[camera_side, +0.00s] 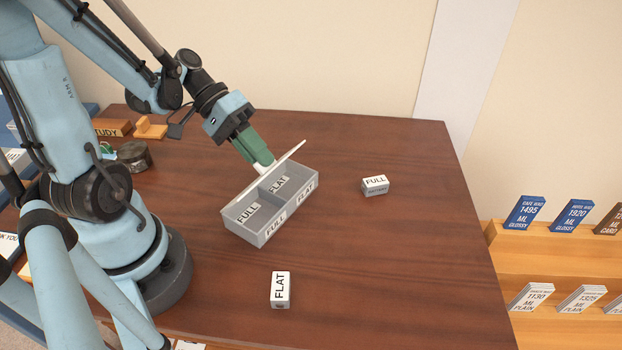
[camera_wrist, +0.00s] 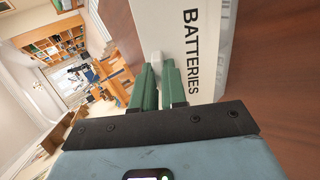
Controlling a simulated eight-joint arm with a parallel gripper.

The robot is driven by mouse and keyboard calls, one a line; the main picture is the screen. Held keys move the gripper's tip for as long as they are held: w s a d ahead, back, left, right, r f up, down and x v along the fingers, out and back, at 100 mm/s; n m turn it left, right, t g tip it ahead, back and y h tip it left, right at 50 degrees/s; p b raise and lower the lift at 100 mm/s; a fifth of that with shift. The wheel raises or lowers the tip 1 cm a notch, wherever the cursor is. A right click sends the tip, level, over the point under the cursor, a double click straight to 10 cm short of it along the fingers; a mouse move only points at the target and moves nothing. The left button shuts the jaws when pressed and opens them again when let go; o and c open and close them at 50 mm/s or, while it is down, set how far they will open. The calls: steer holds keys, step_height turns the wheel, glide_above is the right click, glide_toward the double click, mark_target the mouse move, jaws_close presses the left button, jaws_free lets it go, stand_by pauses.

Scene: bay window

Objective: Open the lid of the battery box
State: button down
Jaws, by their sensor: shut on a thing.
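The grey battery box (camera_side: 262,235) stands on the table, its two compartments marked FULL and FLAT showing from above. Its pale lid (camera_side: 293,152) is raised and tilted up along the far side, seen nearly edge-on. In the wrist view the lid (camera_wrist: 215,45) is a white panel lettered BATTERIES. My gripper (camera_side: 262,163) has green fingers and is at the lid's outer face. In the wrist view my gripper (camera_wrist: 158,75) is shut on a light grey tab (camera_wrist: 156,57) of the lid. A FULL battery (camera_side: 375,185) lies right of the box, and a FLAT battery (camera_side: 280,290) in front.
The brown table (camera_side: 400,260) is clear around the box and batteries. A dark round tin (camera_side: 134,155) and wooden pieces (camera_side: 150,128) stand at the back left, near my arm. A wooden rack (camera_side: 560,255) with labelled cards is beyond the table's right edge.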

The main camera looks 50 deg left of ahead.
steer(key=shift+s+a+t+h, duration=0.25)
steer(key=shift+a+t+h, duration=0.15)
steer(key=shift+a+h, duration=0.55)
steer(key=shift+d+h, duration=0.15)
steer(key=shift+h, duration=0.1)
steer(key=c, duration=1.2)
jaws_free()
steer(key=shift+o, duration=0.2)
steer(key=shift+r, duration=0.2)
